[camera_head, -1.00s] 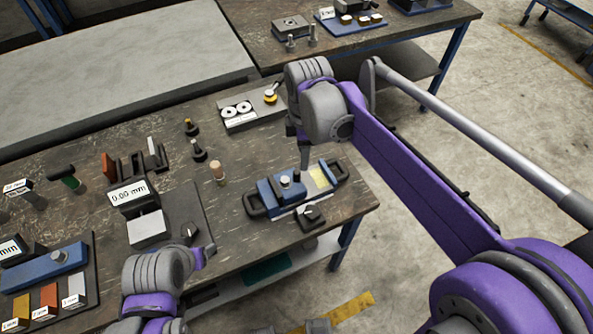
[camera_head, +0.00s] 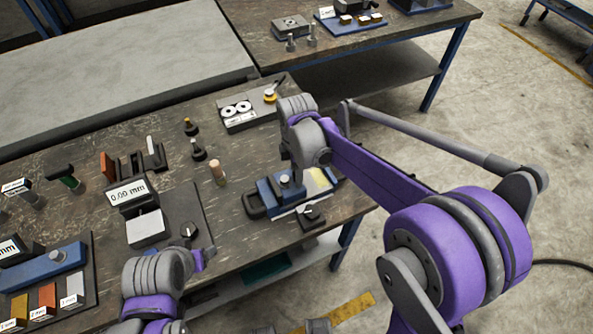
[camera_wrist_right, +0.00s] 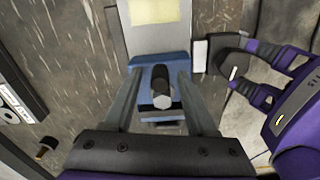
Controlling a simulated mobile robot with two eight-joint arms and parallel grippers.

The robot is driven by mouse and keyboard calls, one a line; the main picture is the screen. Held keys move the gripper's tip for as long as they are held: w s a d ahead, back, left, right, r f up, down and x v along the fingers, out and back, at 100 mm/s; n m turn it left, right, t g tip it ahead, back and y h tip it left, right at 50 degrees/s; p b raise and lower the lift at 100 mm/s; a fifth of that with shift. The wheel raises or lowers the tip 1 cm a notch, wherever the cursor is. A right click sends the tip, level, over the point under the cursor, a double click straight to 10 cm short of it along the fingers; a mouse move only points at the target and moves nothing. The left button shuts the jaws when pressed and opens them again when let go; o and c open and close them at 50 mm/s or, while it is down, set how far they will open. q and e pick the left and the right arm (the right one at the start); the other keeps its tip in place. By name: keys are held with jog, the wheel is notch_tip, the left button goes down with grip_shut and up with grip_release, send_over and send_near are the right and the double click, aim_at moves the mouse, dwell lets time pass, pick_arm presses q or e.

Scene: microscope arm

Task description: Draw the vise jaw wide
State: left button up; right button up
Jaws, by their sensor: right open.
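The blue vise (camera_head: 268,197) with dark end handles stands near the table's right corner. In the right wrist view its blue jaw block (camera_wrist_right: 147,77) carries a dark upright knob with a grey top (camera_wrist_right: 161,88). My right gripper (camera_wrist_right: 160,84) is open, pointing down over the vise, with one finger on each side of the knob. I cannot tell whether the fingers touch it. In the head view the right arm hides part of the vise.
A small black block with a pointer (camera_head: 311,216) sits at the vise's front side. A wooden-topped peg (camera_head: 217,173) stands to its left. The table edge is close on the right.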

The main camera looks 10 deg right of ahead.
jog(key=shift+f, duration=0.1)
grip_shut()
dwell(1.4)
